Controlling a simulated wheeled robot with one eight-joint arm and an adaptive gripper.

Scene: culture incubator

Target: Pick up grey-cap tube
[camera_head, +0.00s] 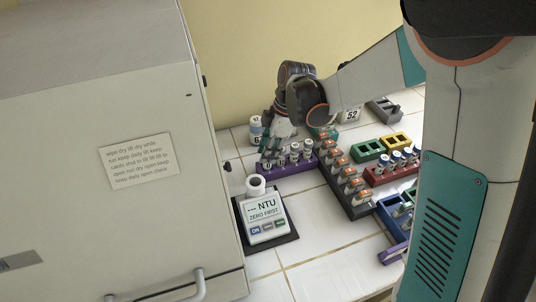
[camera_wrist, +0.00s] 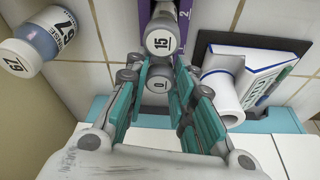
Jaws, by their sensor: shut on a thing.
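The purple rack (camera_head: 290,168) holds a row of several grey-capped tubes (camera_head: 295,151). In the wrist view, a grey-cap tube marked 0 (camera_wrist: 158,85) sits between the fingers of my gripper (camera_wrist: 157,70). My gripper is shut on this tube. In the head view, my gripper (camera_head: 281,131) reaches down at the left end of the purple rack. The lower part of the held tube is hidden, so I cannot tell whether it is clear of the rack.
A turbidity meter (camera_head: 264,218) on a dark mat stands in front of the rack. A dark rack of orange-marked tubes (camera_head: 348,184) is to the right, with red (camera_head: 377,178) and yellow (camera_head: 394,142) racks beyond. A labelled bottle (camera_wrist: 38,42) stands close left. The incubator (camera_head: 110,110) fills the left.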

